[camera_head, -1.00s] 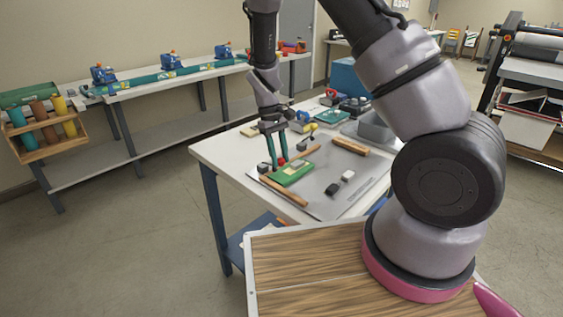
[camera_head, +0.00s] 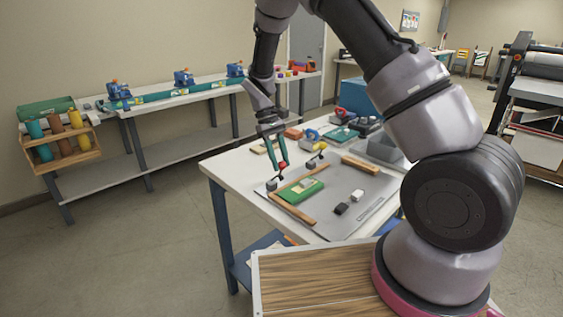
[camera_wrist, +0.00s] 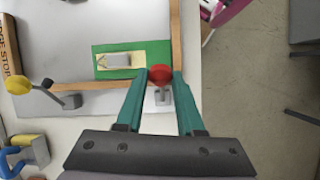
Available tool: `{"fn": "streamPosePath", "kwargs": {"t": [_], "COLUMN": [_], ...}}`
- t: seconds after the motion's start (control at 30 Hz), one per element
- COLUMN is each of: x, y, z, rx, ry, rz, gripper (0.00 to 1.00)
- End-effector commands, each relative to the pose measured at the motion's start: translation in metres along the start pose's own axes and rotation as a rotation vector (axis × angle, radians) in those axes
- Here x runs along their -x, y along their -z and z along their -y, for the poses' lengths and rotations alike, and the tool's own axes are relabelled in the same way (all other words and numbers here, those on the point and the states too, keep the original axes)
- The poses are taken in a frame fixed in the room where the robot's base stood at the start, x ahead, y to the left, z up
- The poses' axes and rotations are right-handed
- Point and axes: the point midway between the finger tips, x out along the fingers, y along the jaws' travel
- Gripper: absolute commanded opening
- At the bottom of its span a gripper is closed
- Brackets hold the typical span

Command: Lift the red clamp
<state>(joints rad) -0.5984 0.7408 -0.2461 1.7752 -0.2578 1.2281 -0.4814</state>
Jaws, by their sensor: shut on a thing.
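The red clamp has a round red knob (camera_head: 283,165) and a small grey block (camera_head: 271,185) at the left corner of a wooden frame on the worktable. In the wrist view its red knob (camera_wrist: 160,74) sits between the green fingertips, with the grey block (camera_wrist: 162,97) below it in the picture. My gripper (camera_head: 279,160) is shut on the red knob, above the block; it also shows in the wrist view (camera_wrist: 161,78). The lever between knob and block is mostly hidden.
A yellow-knobbed clamp (camera_wrist: 20,86) stands at the frame's other corner. A green piece (camera_head: 306,189) lies inside the frame. Black and white blocks (camera_head: 341,208) lie nearby on the grey mat (camera_head: 345,228). Blue-handled tools and a grey bin (camera_head: 382,150) stand farther back.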

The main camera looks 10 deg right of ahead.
Motion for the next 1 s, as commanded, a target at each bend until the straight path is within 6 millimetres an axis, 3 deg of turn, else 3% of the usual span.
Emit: {"fn": "streamPosePath", "kwargs": {"t": [0.37,0.4,0.43,0.47,0.8,1.0], "x": [0.001,0.002,0.001,0.001,0.003,0.031], "y": [0.006,0.006,0.006,0.005,0.003,0.004], "z": [0.003,0.003,0.003,0.003,0.002,0.002], "rx": [0.008,0.009,0.008,0.008,0.004,0.003], "ry": [0.0,0.0,0.0,0.0,0.0,0.001], "rz": [-0.014,-0.014,-0.014,-0.013,-0.008,-0.011], "gripper": [0.0,0.52,0.63,0.67,0.67,0.67]}}
